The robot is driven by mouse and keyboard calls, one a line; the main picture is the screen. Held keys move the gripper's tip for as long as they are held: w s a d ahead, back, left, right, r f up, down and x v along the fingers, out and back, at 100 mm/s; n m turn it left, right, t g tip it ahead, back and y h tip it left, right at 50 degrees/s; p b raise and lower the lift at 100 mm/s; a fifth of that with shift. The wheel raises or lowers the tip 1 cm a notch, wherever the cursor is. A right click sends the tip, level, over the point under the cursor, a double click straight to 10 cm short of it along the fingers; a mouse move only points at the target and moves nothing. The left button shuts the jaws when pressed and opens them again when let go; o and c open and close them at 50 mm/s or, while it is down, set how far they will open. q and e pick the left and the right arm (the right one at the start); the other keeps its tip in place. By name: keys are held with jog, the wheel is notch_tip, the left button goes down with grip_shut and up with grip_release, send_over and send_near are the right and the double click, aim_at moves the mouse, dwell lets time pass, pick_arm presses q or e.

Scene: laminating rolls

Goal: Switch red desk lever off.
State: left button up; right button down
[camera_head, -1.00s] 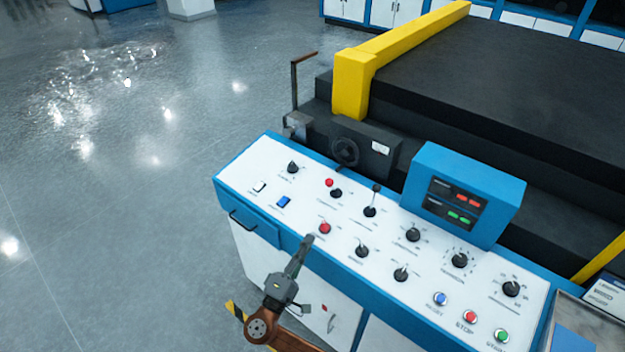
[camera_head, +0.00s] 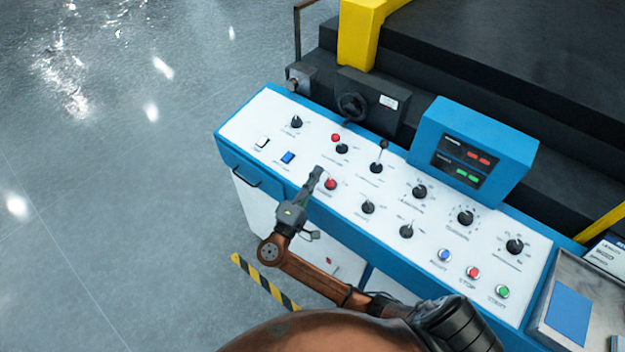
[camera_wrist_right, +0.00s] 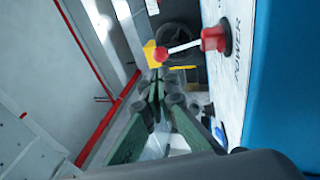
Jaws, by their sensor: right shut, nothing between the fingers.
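The red desk lever (camera_head: 330,184) stands on the white top of the blue control desk (camera_head: 387,196), near its front edge. In the right wrist view its red ball tip, pale rod (camera_wrist_right: 184,47) and red base show, with the word POWER beside the base. My right gripper (camera_head: 317,172) is shut and empty just left of the lever in the head view. In the wrist view its green fingers (camera_wrist_right: 157,78) end just below the ball; whether they touch it I cannot tell. My left gripper is out of view.
Black knobs, a blue display box (camera_head: 474,150) and coloured push buttons (camera_head: 473,272) fill the right side. A black handwheel (camera_head: 351,107) is behind the desk. Open floor lies left.

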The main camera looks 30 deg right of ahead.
aim_at(334, 141)
jog(key=x, duration=0.7)
jog(key=shift+w+d+r+p, duration=0.1)
jog(key=shift+w+d+p, duration=0.05)
jog(key=shift+p, duration=0.15)
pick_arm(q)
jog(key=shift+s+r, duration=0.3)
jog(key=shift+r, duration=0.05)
pick_arm(e)
jog(key=shift+w+d+r, duration=0.1)
jog(key=shift+w+d, duration=0.2)
jog(key=shift+d, duration=0.2)
